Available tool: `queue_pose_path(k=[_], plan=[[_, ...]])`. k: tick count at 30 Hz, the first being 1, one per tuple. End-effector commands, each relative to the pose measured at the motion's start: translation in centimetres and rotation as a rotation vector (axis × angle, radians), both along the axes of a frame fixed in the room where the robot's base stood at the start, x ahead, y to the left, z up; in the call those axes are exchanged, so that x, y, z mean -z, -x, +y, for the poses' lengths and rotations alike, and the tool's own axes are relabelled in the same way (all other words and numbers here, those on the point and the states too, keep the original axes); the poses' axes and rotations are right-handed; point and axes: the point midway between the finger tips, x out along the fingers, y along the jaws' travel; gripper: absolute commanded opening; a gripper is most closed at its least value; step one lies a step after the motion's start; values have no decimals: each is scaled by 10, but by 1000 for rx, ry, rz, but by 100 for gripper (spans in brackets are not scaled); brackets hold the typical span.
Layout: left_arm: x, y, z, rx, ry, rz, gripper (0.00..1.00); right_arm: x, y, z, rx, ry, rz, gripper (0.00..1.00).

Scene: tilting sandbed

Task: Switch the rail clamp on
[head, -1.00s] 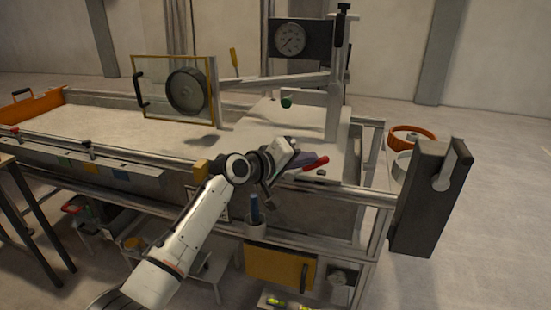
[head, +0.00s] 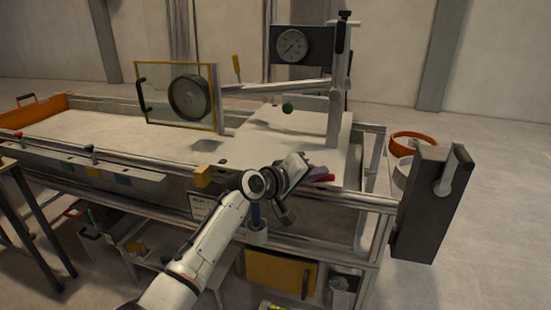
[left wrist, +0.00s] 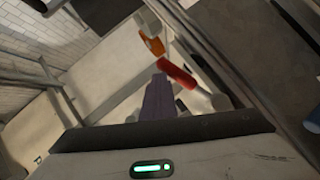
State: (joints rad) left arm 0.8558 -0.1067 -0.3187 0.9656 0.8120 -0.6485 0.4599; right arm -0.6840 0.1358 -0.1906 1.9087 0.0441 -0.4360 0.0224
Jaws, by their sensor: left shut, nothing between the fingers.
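A red handle (head: 324,179) with a pale grey body lies at the front rail, near the right end of the sandbed; it looks like the rail clamp's lever. In the left wrist view the red handle (left wrist: 177,73) shows just right of my finger tips, with its grey body (left wrist: 212,101) below right. My left gripper (head: 314,172) is shut and empty, close to the handle and partly covering it in the head view. Its purple fingers (left wrist: 158,90) show pressed together in the left wrist view. Whether they touch the handle I cannot tell. My right gripper is out of view.
A dark box (head: 430,205) with a pale lever stands at the right end. A blue-handled tool stands in a cup below my wrist. A post (head: 336,100) with a gauge (head: 291,46) and a swing arm rises behind. A yellow block (head: 203,176) sits on the rail.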

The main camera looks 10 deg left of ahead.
Motion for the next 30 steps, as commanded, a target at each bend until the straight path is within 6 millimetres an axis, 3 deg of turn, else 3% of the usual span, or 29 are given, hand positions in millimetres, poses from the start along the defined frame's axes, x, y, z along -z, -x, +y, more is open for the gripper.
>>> queue_pose_path(k=[11,19,21,30], plan=[[-3,0,3,-2,-4,4,0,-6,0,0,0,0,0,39],[-46,4,9,3,-2,2,0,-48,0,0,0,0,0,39],[-42,12,12,6,-3,1,0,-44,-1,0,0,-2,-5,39],[-68,50,26,5,-3,-1,0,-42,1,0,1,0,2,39]])
